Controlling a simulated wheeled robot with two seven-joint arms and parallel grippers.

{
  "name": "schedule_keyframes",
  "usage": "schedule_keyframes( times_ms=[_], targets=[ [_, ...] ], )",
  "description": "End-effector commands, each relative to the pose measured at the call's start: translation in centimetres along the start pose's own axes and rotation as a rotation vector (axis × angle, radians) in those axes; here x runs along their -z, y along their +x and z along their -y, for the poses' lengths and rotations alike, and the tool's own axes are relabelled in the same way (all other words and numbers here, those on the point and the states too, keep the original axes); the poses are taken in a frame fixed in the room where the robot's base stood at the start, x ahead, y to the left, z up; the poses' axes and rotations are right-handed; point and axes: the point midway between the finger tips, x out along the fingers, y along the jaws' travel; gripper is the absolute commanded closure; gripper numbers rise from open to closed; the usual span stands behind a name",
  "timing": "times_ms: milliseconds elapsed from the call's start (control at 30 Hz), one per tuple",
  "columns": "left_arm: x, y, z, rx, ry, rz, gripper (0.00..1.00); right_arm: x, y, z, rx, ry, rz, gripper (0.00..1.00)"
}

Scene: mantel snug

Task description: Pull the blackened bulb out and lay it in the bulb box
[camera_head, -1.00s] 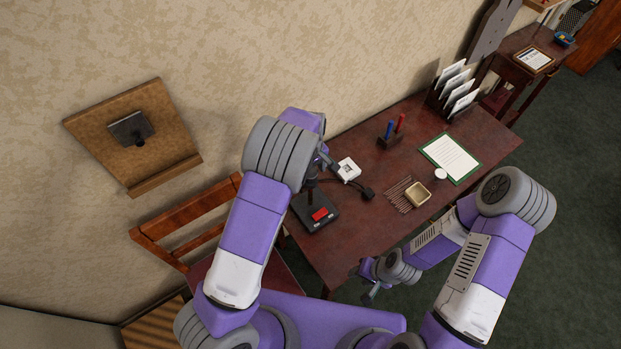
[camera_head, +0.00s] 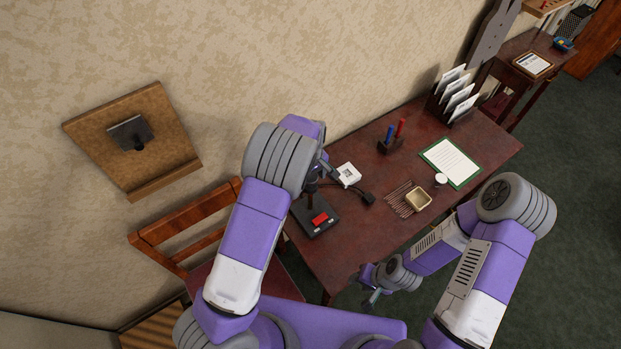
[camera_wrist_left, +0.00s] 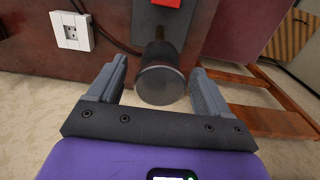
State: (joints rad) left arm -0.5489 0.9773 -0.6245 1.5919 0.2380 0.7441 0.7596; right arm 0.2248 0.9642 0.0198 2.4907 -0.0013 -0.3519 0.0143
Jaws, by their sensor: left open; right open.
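The blackened bulb (camera_wrist_left: 160,84), dark with a grey rounded end, stands on a dark stem above a black base (camera_head: 316,217) with a red switch (camera_head: 320,219). My left gripper (camera_head: 328,172) is open at the bulb. In the left wrist view, its two fingers (camera_wrist_left: 159,80) lie on either side of the bulb with a gap at each side. The head view mostly hides the bulb behind this gripper. A small tan open box (camera_head: 418,198), perhaps the bulb box, sits on the desk to the right. My right gripper (camera_head: 373,297) is open and empty off the desk's front edge.
A white socket block (camera_head: 347,174) and black plug (camera_head: 368,198) lie beside the base. Thin brown sticks (camera_head: 400,199) lie left of the tan box. A chair (camera_head: 190,225) is left.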

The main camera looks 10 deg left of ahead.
Motion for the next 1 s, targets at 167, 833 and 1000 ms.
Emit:
schedule_keyframes(
  times_ms=[167,833,1000],
  targets=[
    [0.00,0.02,0.00,0.000,0.000,0.000,0.21,0.00,0.02,-0.01,0.000,0.000,0.000,0.57],
    [0.00,0.02,0.03,0.000,0.001,0.000,0.60,-0.01,-0.12,0.05,0.000,0.000,0.000,0.57],
    [0.00,0.02,0.03,0.000,0.000,0.000,0.86,-0.01,-0.12,0.05,0.000,0.000,0.000,0.57]
  ],
)
